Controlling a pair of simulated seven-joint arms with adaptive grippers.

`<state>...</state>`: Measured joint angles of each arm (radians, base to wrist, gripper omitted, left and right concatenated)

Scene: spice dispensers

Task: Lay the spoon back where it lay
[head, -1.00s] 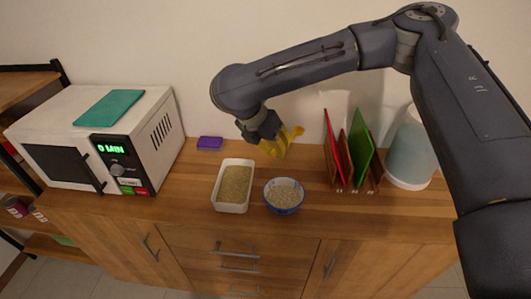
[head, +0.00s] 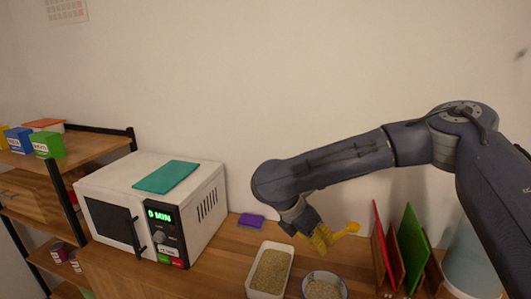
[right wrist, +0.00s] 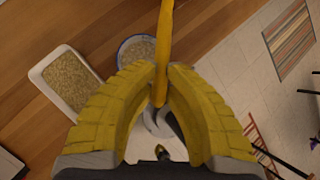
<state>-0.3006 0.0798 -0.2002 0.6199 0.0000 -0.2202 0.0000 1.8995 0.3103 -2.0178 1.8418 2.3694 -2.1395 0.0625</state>
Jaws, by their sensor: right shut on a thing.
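My right gripper (head: 320,238) is shut on a yellow spoon (head: 348,229) in the head view. It holds the spoon in the air above the back part of the wooden counter, behind a white-rimmed blue bowl (head: 323,286). In the right wrist view the yellow spoon (right wrist: 165,42) sticks out from between the fingertips (right wrist: 160,98) of the yellow-padded gripper. A white rectangular dish (head: 287,268) of grain stands left of the bowl; the bowl also holds pale grain. My left gripper is not in view.
A microwave (head: 120,220) with a teal board (head: 166,177) on top stands at left. A purple sponge (head: 251,220) lies near the wall. A rack with red and green boards (head: 412,245) and a pale blue container (head: 470,262) stand at right. A shelf (head: 90,165) is far left.

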